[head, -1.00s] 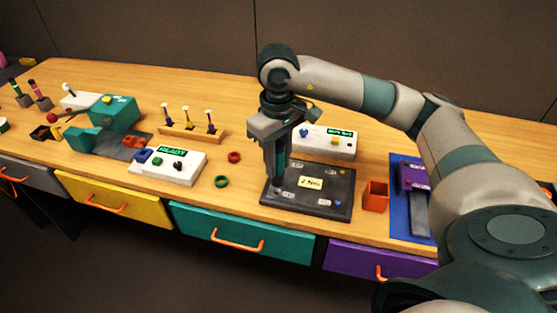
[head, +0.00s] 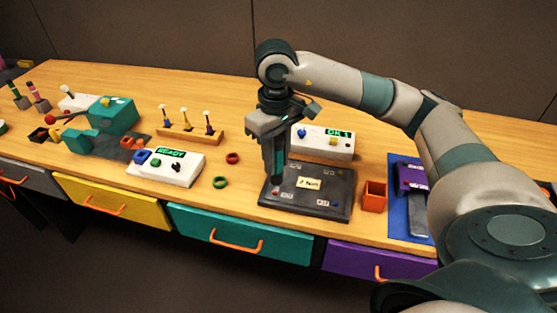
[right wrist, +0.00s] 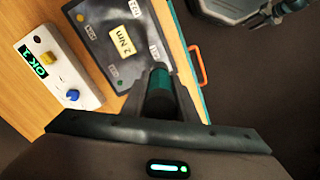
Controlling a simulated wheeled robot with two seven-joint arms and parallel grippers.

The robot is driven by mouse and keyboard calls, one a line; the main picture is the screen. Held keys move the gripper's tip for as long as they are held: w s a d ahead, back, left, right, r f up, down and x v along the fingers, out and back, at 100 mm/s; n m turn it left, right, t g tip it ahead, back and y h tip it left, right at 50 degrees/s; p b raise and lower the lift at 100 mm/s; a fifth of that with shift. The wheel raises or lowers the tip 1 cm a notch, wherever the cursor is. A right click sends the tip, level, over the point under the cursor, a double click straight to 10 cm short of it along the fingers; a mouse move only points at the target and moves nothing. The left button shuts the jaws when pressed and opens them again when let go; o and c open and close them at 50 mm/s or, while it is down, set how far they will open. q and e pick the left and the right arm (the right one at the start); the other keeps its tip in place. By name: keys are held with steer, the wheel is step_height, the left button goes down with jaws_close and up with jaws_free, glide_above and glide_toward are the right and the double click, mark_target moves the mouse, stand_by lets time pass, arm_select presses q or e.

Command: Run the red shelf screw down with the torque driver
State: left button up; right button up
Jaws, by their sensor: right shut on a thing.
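My right gripper (head: 276,150) points straight down over the front left part of the dark panel (head: 325,208). It is shut on the torque driver (head: 277,182), which stands upright with its tip at the panel's front left corner. The driver's dark teal body (right wrist: 159,92) also shows between the fingers in the right wrist view. The red shelf screw cannot be made out clearly; the driver's lower end covers that spot. The panel carries a yellow "2 Nm" label (head: 309,183). The white box (head: 340,151) behind it shows "OK 1" in green. My left gripper is out of view.
An orange bin (head: 374,197) stands right of the panel, and a blue mat (head: 400,222) lies beyond it. Drawers line the table's front edge.

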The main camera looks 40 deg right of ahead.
steer(key=r, duration=0.2)
steer(key=r+p, duration=0.1)
steer(key=r, duration=0.1)
steer(key=shift+w+a+r, duration=0.1)
steer(key=shift+w+r, duration=0.1)
steer(key=shift+r, duration=0.15)
stand_by(0.5)
